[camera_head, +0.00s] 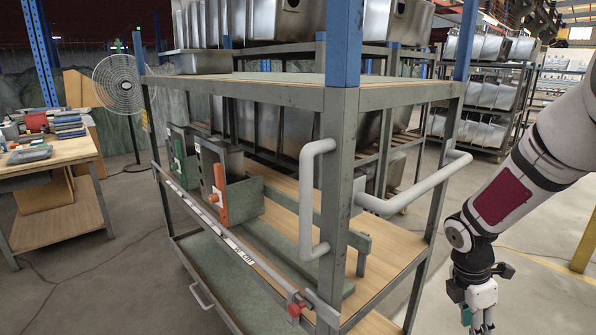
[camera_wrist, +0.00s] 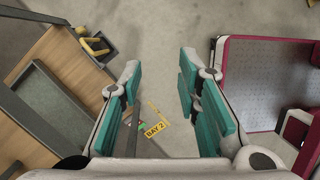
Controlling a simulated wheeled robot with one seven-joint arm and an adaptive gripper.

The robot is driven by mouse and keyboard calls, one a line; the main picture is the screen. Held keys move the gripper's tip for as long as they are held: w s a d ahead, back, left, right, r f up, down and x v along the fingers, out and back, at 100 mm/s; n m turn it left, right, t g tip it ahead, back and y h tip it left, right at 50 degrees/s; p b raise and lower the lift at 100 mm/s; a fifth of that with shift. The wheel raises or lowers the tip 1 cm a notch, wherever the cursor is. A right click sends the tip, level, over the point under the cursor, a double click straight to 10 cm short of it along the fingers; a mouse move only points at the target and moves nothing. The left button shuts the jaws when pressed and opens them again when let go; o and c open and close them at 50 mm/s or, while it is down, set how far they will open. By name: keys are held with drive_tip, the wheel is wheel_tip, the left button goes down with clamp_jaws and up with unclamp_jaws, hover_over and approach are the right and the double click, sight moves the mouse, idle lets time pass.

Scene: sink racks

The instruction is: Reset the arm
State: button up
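My arm (camera_head: 518,185) hangs down at the right of the head view, with its forearm angled toward the lower left. My gripper (camera_head: 478,325) points downward to the right of the grey rack (camera_head: 341,190), apart from it, and is partly cut off by the bottom edge. In the wrist view my gripper (camera_wrist: 158,95) shows two teal-padded fingers spread wide apart. Nothing is held between them; the grey floor (camera_wrist: 160,60) shows through the gap.
The rack has protruding grey handles (camera_head: 312,195) and a wooden shelf (camera_head: 385,262). A wooden workbench (camera_head: 45,158) and a fan (camera_head: 118,85) stand at left. More racks of metal sinks (camera_head: 490,95) stand behind. A yellow label (camera_wrist: 156,129) lies below my gripper.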

drive_tip(key=s+a+r+m, duration=0.5)
drive_tip(key=r, duration=0.3)
drive_tip(key=s+a+r+m, duration=0.4)
drive_tip(key=s+r+m, duration=0.15)
drive_tip(key=r, duration=0.25)
drive_tip(key=s+a+r+m+t+y, duration=0.1)
drive_tip(key=s+a+r+m+y, duration=0.1)
drive_tip(key=s+a+m, duration=0.45)
drive_tip(key=s+a+r+m+t+y, duration=0.15)
drive_tip(key=s+a, duration=0.25)
drive_tip(key=s, duration=0.5)
wheel_tip(320, 180, up, 20)
drive_tip(key=t+p, duration=0.2)
drive_tip(key=p, duration=1.5)
drive_tip(key=shift+a+f+p, duration=0.15)
drive_tip(key=shift+f+p, duration=0.1)
drive_tip(key=shift+p, duration=0.1)
drive_tip(key=shift+w+t+h, duration=0.1)
drive_tip(key=shift+t+h, duration=0.15)
